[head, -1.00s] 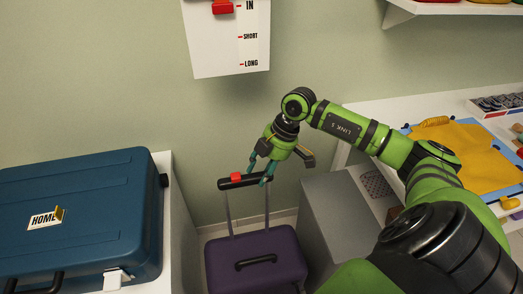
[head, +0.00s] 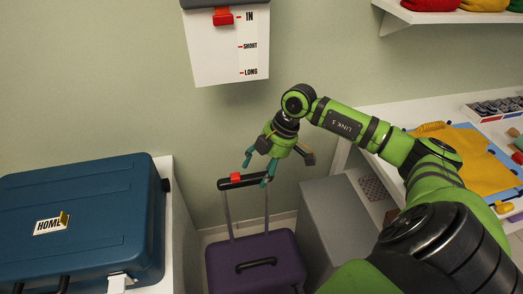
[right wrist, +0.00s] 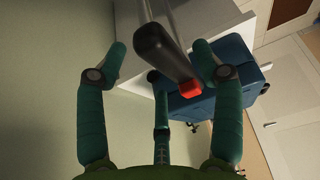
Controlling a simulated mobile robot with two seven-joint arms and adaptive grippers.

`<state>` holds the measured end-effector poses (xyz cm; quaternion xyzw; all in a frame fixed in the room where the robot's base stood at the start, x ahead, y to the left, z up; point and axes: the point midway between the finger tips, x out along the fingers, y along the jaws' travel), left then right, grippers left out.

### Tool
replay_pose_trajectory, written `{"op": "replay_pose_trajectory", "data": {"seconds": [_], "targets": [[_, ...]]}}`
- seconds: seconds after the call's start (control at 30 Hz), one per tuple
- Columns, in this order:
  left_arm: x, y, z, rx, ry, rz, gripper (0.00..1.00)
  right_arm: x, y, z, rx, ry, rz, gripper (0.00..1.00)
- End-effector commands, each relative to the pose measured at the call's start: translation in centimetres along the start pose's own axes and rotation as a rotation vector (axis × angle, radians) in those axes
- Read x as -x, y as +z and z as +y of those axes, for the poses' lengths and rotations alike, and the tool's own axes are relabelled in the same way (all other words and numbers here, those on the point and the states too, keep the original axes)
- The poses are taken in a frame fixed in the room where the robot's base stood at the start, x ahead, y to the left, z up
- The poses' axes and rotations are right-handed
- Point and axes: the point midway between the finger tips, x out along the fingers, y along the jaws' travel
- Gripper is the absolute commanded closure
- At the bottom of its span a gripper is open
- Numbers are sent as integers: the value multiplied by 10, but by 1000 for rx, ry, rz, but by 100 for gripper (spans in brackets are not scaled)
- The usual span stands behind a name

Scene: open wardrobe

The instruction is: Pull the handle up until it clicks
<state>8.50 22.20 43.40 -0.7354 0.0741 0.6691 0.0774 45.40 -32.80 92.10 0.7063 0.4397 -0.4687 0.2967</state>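The purple suitcase (head: 280,250) stands upright on the floor. Its pull handle (head: 226,186) is raised on two thin rods, a black grip with a red button (head: 235,178). My right gripper (head: 259,164) is open at the right end of the grip, its fingers on either side of it. In the right wrist view, the black grip (right wrist: 162,52) with its red end (right wrist: 190,88) passes between the spread fingers of my right gripper (right wrist: 161,50). The right finger looks close to it; contact cannot be told. My left gripper is not in view.
A blue case (head: 100,200) lies on a white surface at left. A grey box (head: 343,225) stands right of the suitcase. A wall panel (head: 215,60) with a red pointer near "IN" hangs above. A white table (head: 380,115) with yellow cloth is at right.

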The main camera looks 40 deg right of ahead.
Motion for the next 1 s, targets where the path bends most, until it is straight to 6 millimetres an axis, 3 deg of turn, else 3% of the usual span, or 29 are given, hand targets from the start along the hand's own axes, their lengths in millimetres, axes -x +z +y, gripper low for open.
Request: {"op": "replay_pose_trajectory", "data": {"seconds": [0.13,0.27,0.7,1.0], "targets": [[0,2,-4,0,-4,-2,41,2,1,-1,0,-2,-1,33],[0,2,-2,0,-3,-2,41,16,1,0,0,0,-3,33],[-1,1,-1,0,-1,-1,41,104,0,-1,0,3,-1,33],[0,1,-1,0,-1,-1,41,121,0,-1,0,1,0,33]]}}
